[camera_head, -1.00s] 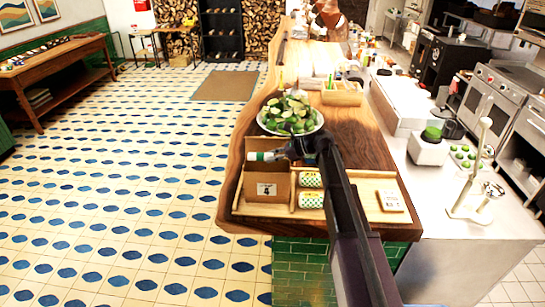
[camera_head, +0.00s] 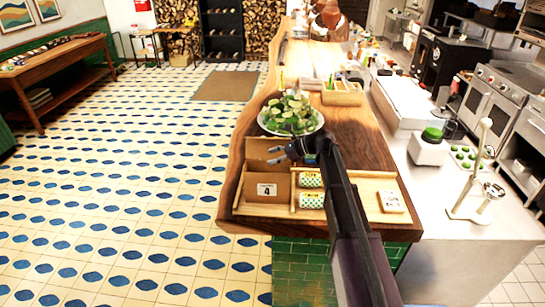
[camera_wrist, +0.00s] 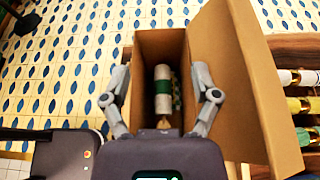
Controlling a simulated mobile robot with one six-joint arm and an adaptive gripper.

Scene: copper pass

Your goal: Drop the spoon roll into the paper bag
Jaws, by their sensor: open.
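The paper bag (camera_head: 257,188) is a brown, open-topped, box-like bag with a label reading 4, at the near left end of the wooden counter. It also shows in the wrist view (camera_wrist: 240,95), with its mouth open below my gripper. The spoon roll (camera_wrist: 163,92), white with a green band, lies inside the bag, between my fingers as seen from the wrist and apart from both. A green-dotted item shows partly beside it in the bag. My gripper (camera_head: 279,154) is open above the bag's mouth, its fingers spread in the wrist view (camera_wrist: 162,98). The roll is hidden in the head view.
A plate of green slices (camera_head: 290,115) stands just behind. A small cream block (camera_head: 391,201) lies at the tray's right. The tiled floor is clear to the left.

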